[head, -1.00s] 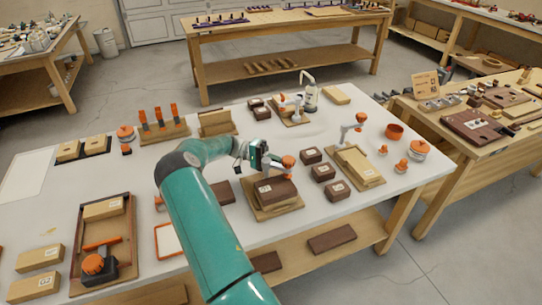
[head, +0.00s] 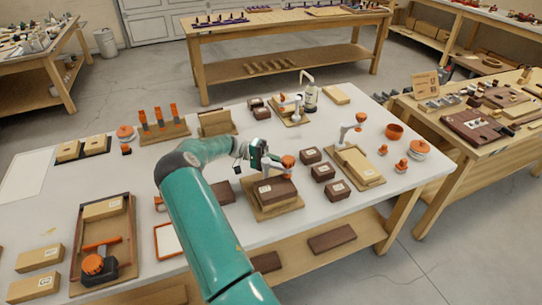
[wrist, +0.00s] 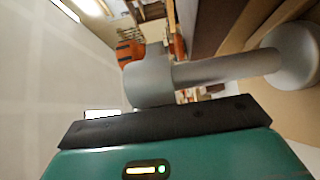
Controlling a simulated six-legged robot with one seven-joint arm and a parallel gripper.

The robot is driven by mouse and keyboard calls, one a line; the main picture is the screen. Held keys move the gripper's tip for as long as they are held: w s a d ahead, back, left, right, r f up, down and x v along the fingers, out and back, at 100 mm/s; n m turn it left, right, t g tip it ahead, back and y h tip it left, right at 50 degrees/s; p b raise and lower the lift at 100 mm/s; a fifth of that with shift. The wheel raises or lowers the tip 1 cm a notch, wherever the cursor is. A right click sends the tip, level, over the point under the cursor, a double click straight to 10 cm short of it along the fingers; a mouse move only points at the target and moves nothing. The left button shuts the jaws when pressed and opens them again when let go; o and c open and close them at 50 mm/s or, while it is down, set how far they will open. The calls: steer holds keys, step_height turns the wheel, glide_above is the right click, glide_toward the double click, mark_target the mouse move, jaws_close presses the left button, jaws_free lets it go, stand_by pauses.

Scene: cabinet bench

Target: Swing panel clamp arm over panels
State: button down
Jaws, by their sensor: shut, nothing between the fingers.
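The panel clamp has an orange knob (head: 288,162) and stands at the back of a light wood base (head: 262,214). Dark brown panels (head: 280,192) with a white label lie stacked on that base. My gripper (head: 264,160) is shut and empty, just left of the knob and behind the panels. In the wrist view the grey clamp arm (wrist: 225,68) runs from a thick round hub to a round pad, close in front of my gripper's black edge. A dark panel (wrist: 205,25) shows beside the arm. The fingertips are hidden there, and I cannot tell whether they touch the clamp.
Small dark blocks (head: 323,172) stand to the right of the panels. A second clamp fixture (head: 358,167) is farther right, and another (head: 292,108) is behind. A tray (head: 121,262) with an orange-headed tool lies at the left.

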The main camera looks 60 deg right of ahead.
steer(key=shift+w, duration=0.1)
steer(key=w, duration=0.7)
steer(key=shift+w, duration=0.15)
steer(key=shift+r, duration=0.1)
